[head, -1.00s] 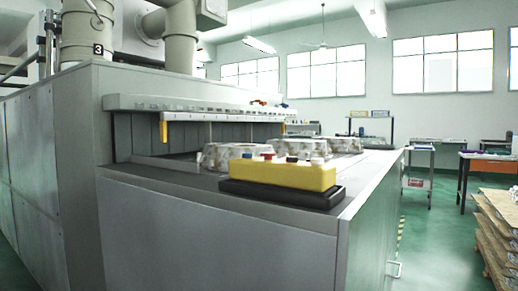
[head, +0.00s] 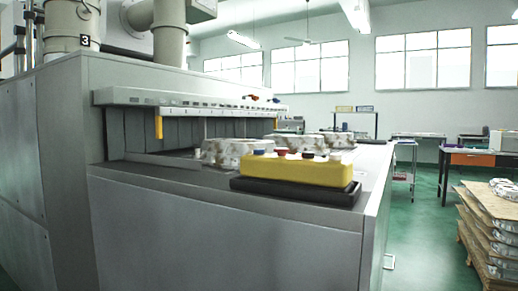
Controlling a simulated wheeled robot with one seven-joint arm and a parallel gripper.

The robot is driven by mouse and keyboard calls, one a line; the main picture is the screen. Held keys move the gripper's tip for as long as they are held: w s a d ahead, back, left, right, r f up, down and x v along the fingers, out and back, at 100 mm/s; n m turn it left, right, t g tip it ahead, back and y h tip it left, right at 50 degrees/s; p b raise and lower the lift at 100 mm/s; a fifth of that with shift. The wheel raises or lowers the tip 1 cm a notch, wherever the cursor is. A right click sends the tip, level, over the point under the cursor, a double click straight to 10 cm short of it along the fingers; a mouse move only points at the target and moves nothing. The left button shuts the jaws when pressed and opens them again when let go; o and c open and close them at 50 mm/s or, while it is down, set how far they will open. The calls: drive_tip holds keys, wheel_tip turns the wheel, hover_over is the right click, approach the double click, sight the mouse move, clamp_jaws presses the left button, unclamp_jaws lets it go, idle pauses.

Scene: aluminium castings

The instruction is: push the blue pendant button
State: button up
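The pendant is a yellow button box (head: 297,171) lying on a black base (head: 296,192) at the near right corner of the grey machine's top. A row of small buttons stands along its upper face. The blue button (head: 259,153) appears to be the one at the left end, with a red button (head: 281,152) beside it and a dark one (head: 308,154) further right. The buttons are small, so their colours are hard to tell. My gripper is not in view.
The grey machine (head: 220,215) fills the left and middle. Aluminium castings (head: 225,150) lie behind the pendant. An overhanging panel with yellow end pieces (head: 158,125) juts out at left. Green floor (head: 432,215) is open at right, beside stacked castings and boards (head: 490,235).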

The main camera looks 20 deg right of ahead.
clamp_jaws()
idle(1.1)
